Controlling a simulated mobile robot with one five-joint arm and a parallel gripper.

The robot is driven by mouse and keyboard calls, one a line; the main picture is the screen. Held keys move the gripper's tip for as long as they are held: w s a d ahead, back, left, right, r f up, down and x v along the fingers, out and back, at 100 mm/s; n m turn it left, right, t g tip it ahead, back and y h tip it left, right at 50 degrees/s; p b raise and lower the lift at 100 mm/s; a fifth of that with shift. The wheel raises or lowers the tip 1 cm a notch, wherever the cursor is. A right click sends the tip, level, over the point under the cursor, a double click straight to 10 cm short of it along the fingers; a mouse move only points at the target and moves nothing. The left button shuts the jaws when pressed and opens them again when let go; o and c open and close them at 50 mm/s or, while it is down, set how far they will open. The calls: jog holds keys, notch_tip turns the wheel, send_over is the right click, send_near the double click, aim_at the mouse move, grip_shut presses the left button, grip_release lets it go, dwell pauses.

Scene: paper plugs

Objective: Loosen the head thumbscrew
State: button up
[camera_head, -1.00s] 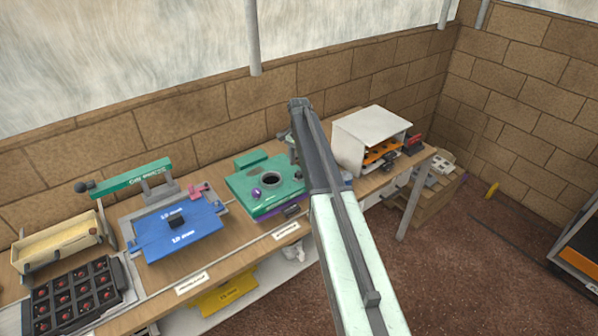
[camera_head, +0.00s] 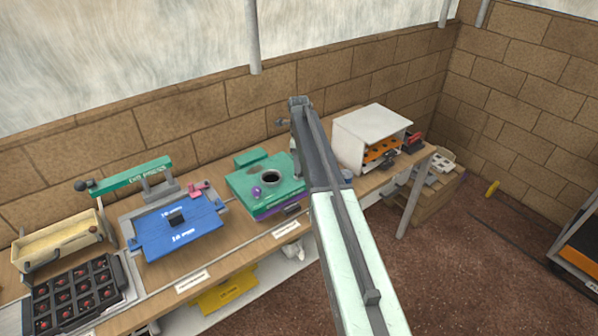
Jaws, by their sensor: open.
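A green machine (camera_head: 285,185) stands on the bench left of my arm, with a dark round opening in its top. A small purple knob (camera_head: 256,193) sits on its top, left of the opening; I cannot tell whether this is the head thumbscrew. A pink clamp-like part (camera_head: 198,190) is at the back right of the blue plate (camera_head: 178,245). My gripper (camera_head: 281,122) hangs off the far end of my arm, above and behind the green machine, apart from the knob. It is open and small in view, with no object visible in it.
A green-armed lever press (camera_head: 132,176) stands behind the blue plate. A black tray (camera_head: 128,285) with red pieces and a beige bin (camera_head: 60,247) are at the left. A white open-fronted box (camera_head: 362,128) is right of my arm. Brick wall runs behind the bench.

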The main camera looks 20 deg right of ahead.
jog(key=shift+f, duration=0.1)
jog(key=shift+f+b, duration=2)
jog(key=shift+b, duration=0.05)
jog(key=shift+r, duration=0.1)
grip_shut()
grip_release()
jog(key=shift+r, duration=0.15)
